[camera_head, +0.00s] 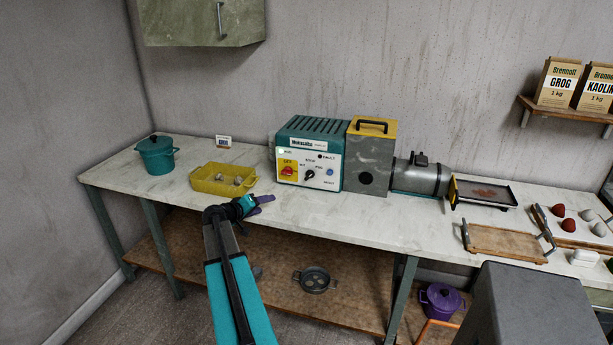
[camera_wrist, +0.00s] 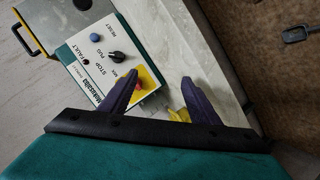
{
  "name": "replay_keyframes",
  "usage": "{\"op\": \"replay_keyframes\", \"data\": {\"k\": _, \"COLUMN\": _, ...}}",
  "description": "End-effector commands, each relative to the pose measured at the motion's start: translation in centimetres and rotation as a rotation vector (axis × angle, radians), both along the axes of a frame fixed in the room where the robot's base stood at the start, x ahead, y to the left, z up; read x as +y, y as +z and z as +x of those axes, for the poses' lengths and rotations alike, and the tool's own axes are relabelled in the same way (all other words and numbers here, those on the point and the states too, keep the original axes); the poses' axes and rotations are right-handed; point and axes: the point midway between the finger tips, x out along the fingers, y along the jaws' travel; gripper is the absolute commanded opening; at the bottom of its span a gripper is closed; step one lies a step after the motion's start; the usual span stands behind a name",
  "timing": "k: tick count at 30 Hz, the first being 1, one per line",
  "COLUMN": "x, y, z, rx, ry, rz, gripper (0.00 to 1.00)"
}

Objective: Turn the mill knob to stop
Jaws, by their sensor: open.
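The mill (camera_head: 310,140) is a teal box on the bench with a white front panel. Its black knob (camera_head: 309,174) sits mid-panel among the labels STOP, MIX and PUG; it also shows in the wrist view (camera_wrist: 116,57). I cannot tell surely which label its pointer faces. A red switch on a yellow plate (camera_head: 287,171) is left of the knob, and a blue reset button (camera_head: 330,172) is right of it. My gripper (camera_head: 266,199) is in front of and below the panel's left side, open and empty. Its purple fingers (camera_wrist: 158,84) are apart from the knob.
A yellow tray (camera_head: 223,187) with lumps lies left of the mill, and a teal pot (camera_head: 156,155) beyond it. A grey hopper box (camera_head: 371,165) and barrel (camera_head: 420,178) adjoin the mill's right. The bench front before the panel is clear.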

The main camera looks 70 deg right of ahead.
Motion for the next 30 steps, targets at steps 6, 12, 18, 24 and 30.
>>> {"op": "replay_keyframes", "data": {"k": 6, "x": -6.2, "y": 4.7, "z": -5.0, "rx": 0.015, "ry": -0.061, "rz": -0.119, "gripper": 0.56}}
{"op": "replay_keyframes", "data": {"k": 12, "x": -7.7, "y": 5.9, "z": -6.6, "rx": 0.024, "ry": -0.075, "rz": -0.153, "gripper": 0.56}}
{"op": "replay_keyframes", "data": {"k": 18, "x": -7.7, "y": 5.9, "z": -6.6, "rx": 0.024, "ry": -0.074, "rz": -0.154, "gripper": 0.56}}
{"op": "replay_keyframes", "data": {"k": 24, "x": -7.8, "y": 5.9, "z": -6.5, "rx": 0.024, "ry": -0.074, "rz": -0.154, "gripper": 0.56}}
{"op": "replay_keyframes", "data": {"k": 30, "x": -8.7, "y": 5.7, "z": -6.7, "rx": 0.024, "ry": -0.075, "rz": -0.153, "gripper": 0.56}}
